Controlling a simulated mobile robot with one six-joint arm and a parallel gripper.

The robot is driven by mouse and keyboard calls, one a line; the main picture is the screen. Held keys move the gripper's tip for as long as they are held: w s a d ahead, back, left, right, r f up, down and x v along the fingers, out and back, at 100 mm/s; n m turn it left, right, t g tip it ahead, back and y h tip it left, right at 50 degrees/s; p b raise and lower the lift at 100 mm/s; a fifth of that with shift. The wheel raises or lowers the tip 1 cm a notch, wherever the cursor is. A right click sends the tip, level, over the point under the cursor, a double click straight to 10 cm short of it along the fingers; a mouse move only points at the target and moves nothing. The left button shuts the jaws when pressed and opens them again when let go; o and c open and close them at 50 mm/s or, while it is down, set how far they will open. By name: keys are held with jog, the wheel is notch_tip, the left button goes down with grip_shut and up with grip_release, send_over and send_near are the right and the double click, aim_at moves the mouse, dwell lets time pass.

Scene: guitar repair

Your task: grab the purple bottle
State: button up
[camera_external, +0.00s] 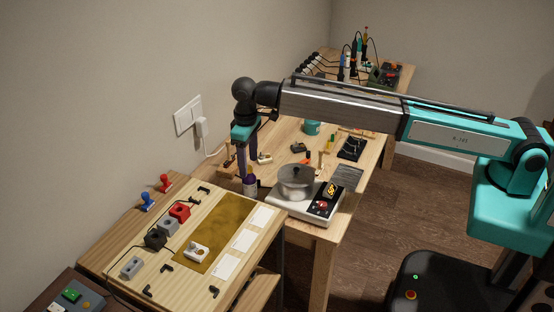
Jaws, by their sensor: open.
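A small bottle with a purple upper part and a pale lower part (250,187) stands upright on the wooden table, near its front left corner and left of the metal pot. My gripper (247,168) points down with its dark fingers spread, directly over the bottle. The fingertips are close to the bottle's top, one on its left side. I cannot tell whether they touch it. Nothing appears to be held.
A metal pot (297,181) sits on a white hot plate (309,202) just right of the bottle. Small tools lie behind. A wooden panel (196,240) with switches and connectors is in front. The wall with a white socket (188,115) is at left.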

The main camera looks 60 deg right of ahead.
aim_at(249, 167)
jog(key=shift+f, duration=1.65)
jog(key=shift+f+p, duration=0.2)
jog(key=shift+p, duration=0.15)
jog(key=shift+d+f+p, duration=0.1)
jog(key=shift+f+p, duration=0.8)
jog(key=shift+f, duration=1.55)
jog(key=shift+c, duration=0.2)
jog(key=c, duration=1.2)
jog(key=shift+r, duration=0.25)
jog(key=shift+r+b, duration=1.25)
jog(key=shift+r, duration=3.55)
